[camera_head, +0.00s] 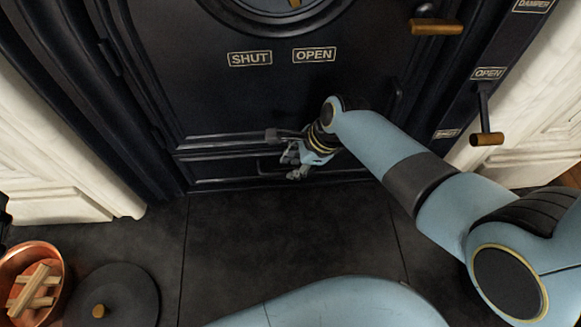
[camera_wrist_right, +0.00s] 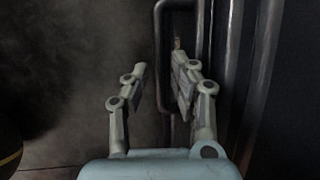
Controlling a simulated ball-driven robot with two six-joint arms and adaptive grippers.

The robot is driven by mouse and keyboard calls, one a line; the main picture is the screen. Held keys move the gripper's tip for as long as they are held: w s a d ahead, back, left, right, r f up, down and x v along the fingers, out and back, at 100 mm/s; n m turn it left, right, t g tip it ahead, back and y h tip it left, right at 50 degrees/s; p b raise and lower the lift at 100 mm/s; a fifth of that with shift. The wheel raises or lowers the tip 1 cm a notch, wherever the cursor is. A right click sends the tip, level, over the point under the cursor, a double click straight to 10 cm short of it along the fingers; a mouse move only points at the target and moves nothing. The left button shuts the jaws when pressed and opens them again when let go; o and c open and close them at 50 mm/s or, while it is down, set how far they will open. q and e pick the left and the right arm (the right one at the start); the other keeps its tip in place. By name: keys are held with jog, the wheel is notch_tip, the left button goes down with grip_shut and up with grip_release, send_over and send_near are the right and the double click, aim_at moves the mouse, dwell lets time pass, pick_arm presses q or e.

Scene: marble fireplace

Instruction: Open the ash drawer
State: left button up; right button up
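The ash drawer (camera_head: 222,168) is a low, wide black panel under the stove door, and it looks closed. Its dark bar handle (camera_head: 262,168) is partly hidden behind my right gripper (camera_head: 291,160). In the right wrist view, the handle (camera_wrist_right: 161,70) shows as a thin bent bar. My right gripper (camera_wrist_right: 159,66) has its fingers apart there, with the bar showing in the gap between the fingertips. The left finger looks clear of the bar; I cannot tell if the right finger touches it. My left gripper is not in view.
The stove door (camera_head: 215,100) above carries SHUT and OPEN plates. Damper levers with brass grips (camera_head: 487,139) stand at the right. A copper bucket of wood (camera_head: 62,262) and a round dark lid (camera_head: 128,295) are at the lower left. The hearth floor (camera_head: 280,230) before the drawer is clear.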

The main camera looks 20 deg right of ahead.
jog(key=shift+b+x, duration=0.55)
jog(key=shift+x, duration=0.3)
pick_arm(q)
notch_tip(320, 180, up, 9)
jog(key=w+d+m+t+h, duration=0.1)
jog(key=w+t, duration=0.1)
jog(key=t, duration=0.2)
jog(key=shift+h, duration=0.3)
pick_arm(e)
jog(key=shift+f, duration=0.1)
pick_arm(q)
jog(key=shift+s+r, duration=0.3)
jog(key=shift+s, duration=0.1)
pick_arm(e)
grip_shut()
